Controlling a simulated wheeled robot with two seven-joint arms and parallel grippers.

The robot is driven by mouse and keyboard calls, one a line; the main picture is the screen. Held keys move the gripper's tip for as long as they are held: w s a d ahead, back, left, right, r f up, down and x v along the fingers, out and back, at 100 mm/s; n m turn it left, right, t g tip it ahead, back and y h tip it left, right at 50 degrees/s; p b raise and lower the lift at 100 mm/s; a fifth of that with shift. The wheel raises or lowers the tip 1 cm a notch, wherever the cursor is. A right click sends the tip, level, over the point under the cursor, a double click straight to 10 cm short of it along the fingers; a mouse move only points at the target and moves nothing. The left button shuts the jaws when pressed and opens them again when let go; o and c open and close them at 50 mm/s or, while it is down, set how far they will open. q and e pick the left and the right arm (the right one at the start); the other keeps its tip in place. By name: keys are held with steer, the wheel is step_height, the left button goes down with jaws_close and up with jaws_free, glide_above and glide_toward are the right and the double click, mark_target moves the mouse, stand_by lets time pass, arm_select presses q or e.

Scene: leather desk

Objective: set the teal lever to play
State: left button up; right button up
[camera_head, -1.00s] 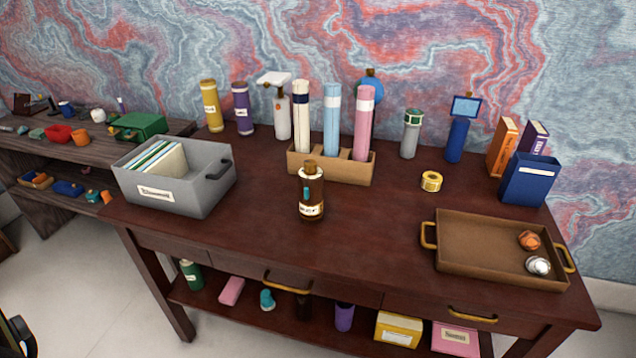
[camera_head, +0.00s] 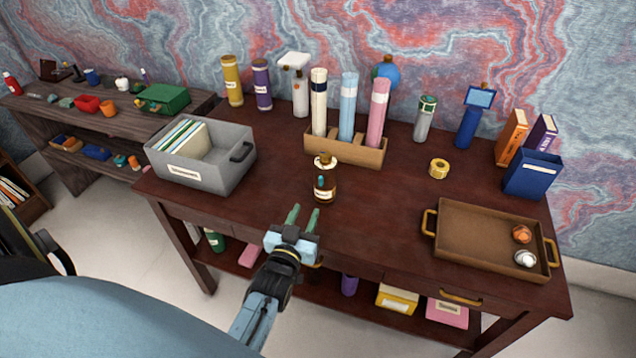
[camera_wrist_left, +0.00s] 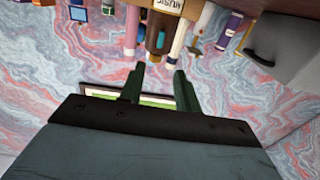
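The teal lever (camera_head: 321,182) is a small tab on the front of a brown cylindrical player (camera_head: 326,195) with a cream and brown top. The player stands upright near the middle of the desk, with a pale label low on its front. My left gripper (camera_head: 302,217) is open and empty, its two green fingers pointing toward the player from the front. The fingers are apart from it. In the left wrist view the picture is inverted; the label (camera_wrist_left: 167,4) shows beyond the open fingers (camera_wrist_left: 158,86). My right gripper is not in view.
A grey file box (camera_head: 228,172) stands to the left. A holder (camera_head: 345,152) with rolled tubes stands behind the player. A gold tape roll (camera_head: 438,169) and a brown tray (camera_head: 470,232) are to the right. Desk space beside the player is clear.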

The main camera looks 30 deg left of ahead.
mark_target(320, 180)
arm_select(q)
steer(key=x, duration=1.1)
steer(key=shift+b, duration=0.4)
steer(key=shift+c, duration=0.3)
jaws_close()
